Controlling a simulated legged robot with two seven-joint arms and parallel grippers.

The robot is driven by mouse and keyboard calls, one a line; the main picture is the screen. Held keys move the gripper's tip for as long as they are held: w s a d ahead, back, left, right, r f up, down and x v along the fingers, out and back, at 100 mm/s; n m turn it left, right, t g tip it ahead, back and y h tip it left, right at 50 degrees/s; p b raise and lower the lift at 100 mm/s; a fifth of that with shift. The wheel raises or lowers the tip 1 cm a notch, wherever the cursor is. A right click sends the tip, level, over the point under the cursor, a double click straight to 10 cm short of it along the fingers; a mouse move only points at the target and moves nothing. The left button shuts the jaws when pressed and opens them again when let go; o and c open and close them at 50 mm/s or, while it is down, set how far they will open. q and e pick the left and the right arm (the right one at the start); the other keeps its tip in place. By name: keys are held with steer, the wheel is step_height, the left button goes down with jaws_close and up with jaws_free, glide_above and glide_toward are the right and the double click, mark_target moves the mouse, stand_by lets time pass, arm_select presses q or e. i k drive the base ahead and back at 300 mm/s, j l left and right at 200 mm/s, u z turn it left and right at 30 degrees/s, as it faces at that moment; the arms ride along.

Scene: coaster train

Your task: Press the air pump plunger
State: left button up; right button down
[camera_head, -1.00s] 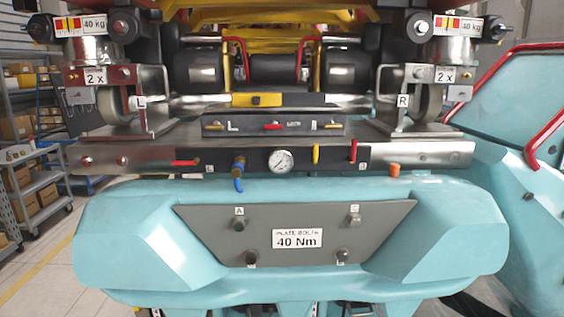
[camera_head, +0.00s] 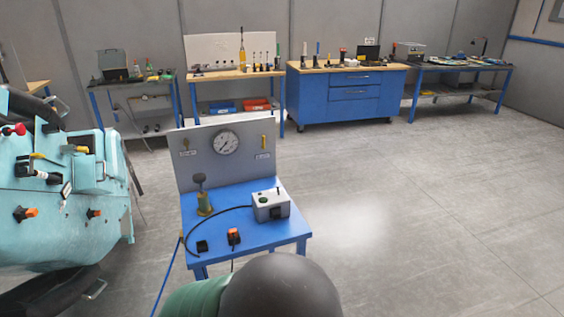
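The air pump stands on the left part of a small blue table (camera_head: 225,232) in the head view. Its plunger (camera_head: 200,183) has a dark round knob on top and stands upright, raised above the brass-coloured pump body (camera_head: 204,204). A black hose curves over the table beside the pump. Neither of my grippers shows in the view, so nothing of mine is seen touching the plunger.
A grey back panel with a round gauge (camera_head: 226,142) rises behind the pump. A grey box (camera_head: 270,206) and an orange-black switch (camera_head: 234,236) share the table. The turquoise train (camera_head: 60,200) stands close at left. Workbenches line the back wall. Floor at right is clear.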

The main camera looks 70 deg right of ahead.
mark_target(200, 178)
steer(key=z, duration=0.85)
steer(key=i+l, duration=0.25)
steer(key=i, duration=0.25)
steer(key=i+l, duration=0.25)
steer(key=i, duration=0.25)
